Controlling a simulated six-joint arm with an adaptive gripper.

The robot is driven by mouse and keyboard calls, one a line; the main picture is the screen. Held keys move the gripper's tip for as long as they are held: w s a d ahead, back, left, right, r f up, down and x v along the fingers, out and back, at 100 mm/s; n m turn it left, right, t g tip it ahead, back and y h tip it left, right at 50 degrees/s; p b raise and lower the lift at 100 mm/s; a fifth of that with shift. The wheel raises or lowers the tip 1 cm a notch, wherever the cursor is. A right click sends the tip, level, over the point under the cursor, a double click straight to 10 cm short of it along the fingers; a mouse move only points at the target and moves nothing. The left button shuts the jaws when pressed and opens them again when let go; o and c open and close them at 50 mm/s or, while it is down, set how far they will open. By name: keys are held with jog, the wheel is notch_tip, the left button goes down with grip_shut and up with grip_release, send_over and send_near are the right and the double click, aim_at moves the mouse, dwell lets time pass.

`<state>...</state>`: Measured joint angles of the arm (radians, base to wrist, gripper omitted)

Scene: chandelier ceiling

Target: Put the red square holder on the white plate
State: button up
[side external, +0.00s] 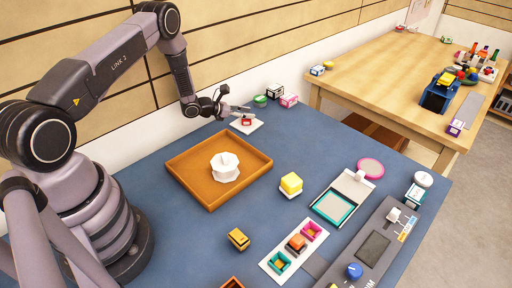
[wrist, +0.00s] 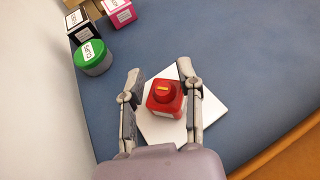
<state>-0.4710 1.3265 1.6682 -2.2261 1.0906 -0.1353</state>
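The red square holder (wrist: 164,98) is a red square-bodied piece with a rounded top, a yellow mark and a pale label on its side. It rests on a flat white square plate (wrist: 154,133). In the side external view, the red holder (side external: 247,122) and white plate (side external: 255,128) are at the back of the blue table. My gripper (wrist: 160,72) is open, with one finger on each side of the red holder and visible gaps beside it. In the side external view, my gripper (side external: 238,110) partly covers the holder. Whether the fingertips are level with it is unclear.
A brown tray (side external: 190,195) with a white faceted dish (side external: 225,167) stands in front. A green round tin (wrist: 92,57), a black-and-white box (wrist: 83,26) and a pink box (wrist: 119,12) are nearby. A wall runs behind.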

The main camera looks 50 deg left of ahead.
jog(key=shift+s+a+r, duration=0.1)
jog(key=shift+s+r, duration=0.05)
jog(key=shift+r, duration=0.05)
jog(key=v, duration=0.4)
jog(key=shift+s+a+r, duration=0.15)
jog(key=shift+s, duration=0.2)
notch_tip(320, 180, up, 7)
